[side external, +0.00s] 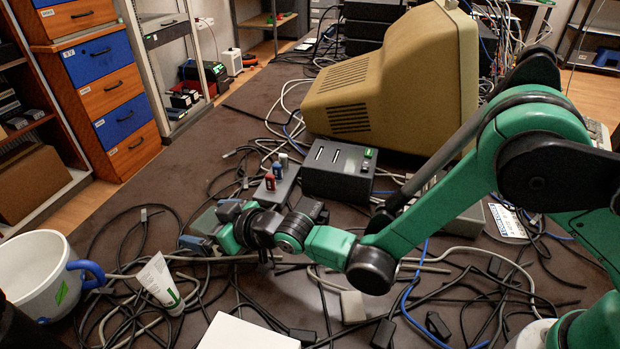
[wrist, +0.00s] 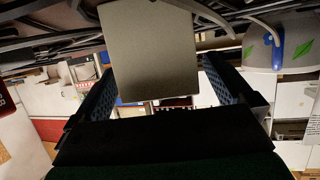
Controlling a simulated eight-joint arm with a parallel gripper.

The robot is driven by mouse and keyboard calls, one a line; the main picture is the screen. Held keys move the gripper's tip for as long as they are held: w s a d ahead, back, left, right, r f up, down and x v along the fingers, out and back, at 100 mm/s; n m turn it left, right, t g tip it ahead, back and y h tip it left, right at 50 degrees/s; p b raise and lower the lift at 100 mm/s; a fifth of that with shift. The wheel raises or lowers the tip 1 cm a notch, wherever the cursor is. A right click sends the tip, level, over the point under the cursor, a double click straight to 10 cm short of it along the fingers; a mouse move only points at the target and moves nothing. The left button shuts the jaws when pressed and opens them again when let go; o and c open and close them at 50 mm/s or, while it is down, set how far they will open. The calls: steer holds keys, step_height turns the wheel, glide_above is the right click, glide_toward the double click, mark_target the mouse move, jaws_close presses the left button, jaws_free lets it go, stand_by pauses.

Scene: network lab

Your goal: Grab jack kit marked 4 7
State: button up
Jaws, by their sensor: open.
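No marking 4 7 can be read in either view, so I cannot tell which thing is the jack kit. My gripper (side external: 210,227) is low over the cluttered dark table, left of the middle in the side external view. Its jaws are open, with a plain grey-green box (side external: 204,221) between or just beyond the fingers. In the wrist view my gripper (wrist: 163,82) shows two blue textured fingers, one on each side of a flat grey face (wrist: 150,52), apparently that box. Gaps show beside it, and no label is visible on this face.
Dark cables tangle across the table. Behind my gripper are a grey block with red and blue plugs (side external: 275,187), a dark slotted box (side external: 338,170) and a beige monitor (side external: 385,85). A white mug (side external: 35,275) and a white tube (side external: 160,283) stand at the front left.

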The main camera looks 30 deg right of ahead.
steer(key=shift+x, duration=0.9)
steer(key=c, duration=1.3)
steer(key=shift+c, duration=0.3)
steer(key=shift+r, duration=0.15)
